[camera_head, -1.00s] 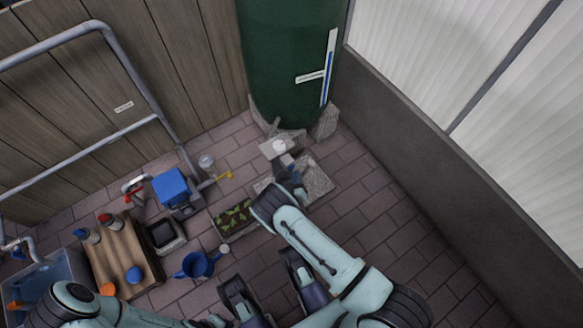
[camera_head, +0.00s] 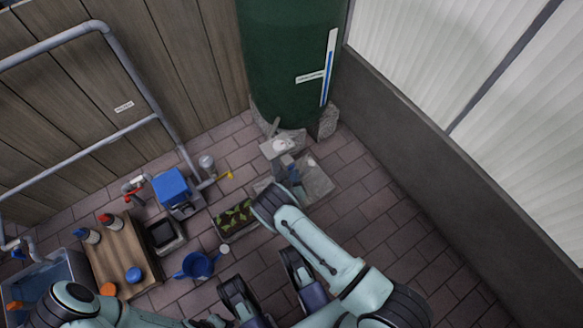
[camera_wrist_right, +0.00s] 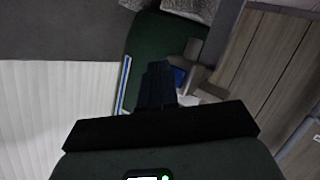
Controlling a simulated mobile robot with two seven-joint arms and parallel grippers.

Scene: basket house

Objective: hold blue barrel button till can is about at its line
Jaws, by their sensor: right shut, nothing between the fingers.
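The tall green barrel (camera_head: 290,60) stands at the back, with a white-and-blue level strip (camera_head: 328,70) on its side. It also shows in the right wrist view (camera_wrist_right: 145,45). My right gripper (camera_wrist_right: 158,72) is shut and empty, its dark fingers pointing at the barrel's lower front. A blue button (camera_wrist_right: 180,76) on a grey mount shows just right of the fingertips; I cannot tell whether they touch it. In the head view the right gripper (camera_head: 290,168) is small and partly behind my wrist. A blue can (camera_head: 198,264) stands on the paving. My left gripper cannot be made out.
A planter (camera_head: 234,216), a blue-topped box (camera_head: 171,186) and a wooden stand (camera_head: 118,255) with bottles are left of my right arm. A blue tub (camera_head: 50,280) is at the lower left. A low wall (camera_head: 420,150) bounds the right; paving before it is clear.

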